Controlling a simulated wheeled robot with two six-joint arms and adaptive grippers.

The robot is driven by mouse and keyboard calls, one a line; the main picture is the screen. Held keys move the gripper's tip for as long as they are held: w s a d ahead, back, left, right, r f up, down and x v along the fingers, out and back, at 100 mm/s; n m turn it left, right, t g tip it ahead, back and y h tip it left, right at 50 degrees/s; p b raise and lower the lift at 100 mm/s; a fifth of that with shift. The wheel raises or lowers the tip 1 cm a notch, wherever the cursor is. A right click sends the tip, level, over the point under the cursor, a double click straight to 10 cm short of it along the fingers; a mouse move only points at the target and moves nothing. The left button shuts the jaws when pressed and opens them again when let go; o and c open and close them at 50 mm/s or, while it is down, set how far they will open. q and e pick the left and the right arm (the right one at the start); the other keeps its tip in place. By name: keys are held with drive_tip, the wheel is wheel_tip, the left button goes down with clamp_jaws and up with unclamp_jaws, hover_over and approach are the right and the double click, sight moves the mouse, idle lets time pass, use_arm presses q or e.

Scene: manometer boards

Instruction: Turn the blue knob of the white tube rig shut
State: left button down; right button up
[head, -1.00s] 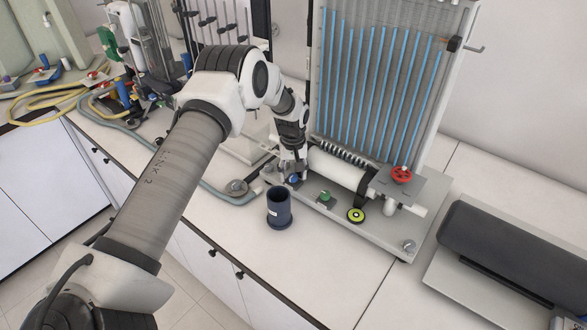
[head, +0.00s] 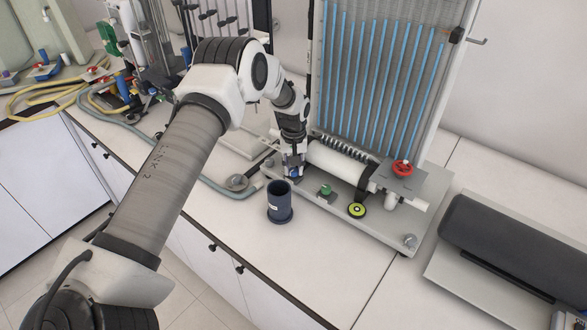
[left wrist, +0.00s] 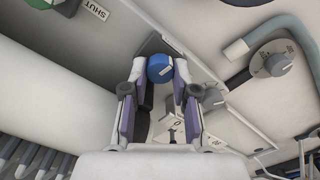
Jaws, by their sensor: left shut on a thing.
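The white tube rig (head: 326,215) stands on the bench with blue-filled tubes on its upright panel. Its blue knob (left wrist: 160,68) shows between my left gripper's fingertips (left wrist: 159,72) in the left wrist view. In the head view the left gripper (head: 293,170) points down at the rig's front left corner and mostly covers the knob. The left gripper is shut on the blue knob, a finger on either side. A SHUT label (left wrist: 94,8) shows beside a green knob in the left wrist view. My right gripper is not in view.
A dark blue cup (head: 280,203) stands just in front of the rig. A green knob (head: 326,190), a yellow-green knob (head: 357,210) and a red handwheel (head: 402,168) are to the right. A grey hose (head: 215,187) lies to the left; a dark grey device (head: 510,245) stands far right.

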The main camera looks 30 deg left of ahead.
use_arm(q)
drive_tip(key=m+b, duration=0.2)
drive_tip(key=m, duration=0.1)
drive_tip(key=shift+s+f, duration=0.1)
drive_tip(key=shift+f, duration=0.2)
drive_tip(key=m+b, duration=0.2)
drive_tip(key=m, duration=0.2)
drive_tip(key=shift+d+m, duration=0.1)
drive_tip(key=shift+m, duration=0.3)
drive_tip(key=m+b, duration=0.1)
drive_tip(key=m, duration=0.3)
drive_tip(key=m+b, duration=0.1)
drive_tip(key=m, duration=0.3)
drive_tip(key=shift+s+d+r+m, duration=0.1)
drive_tip(key=shift+m, duration=0.2)
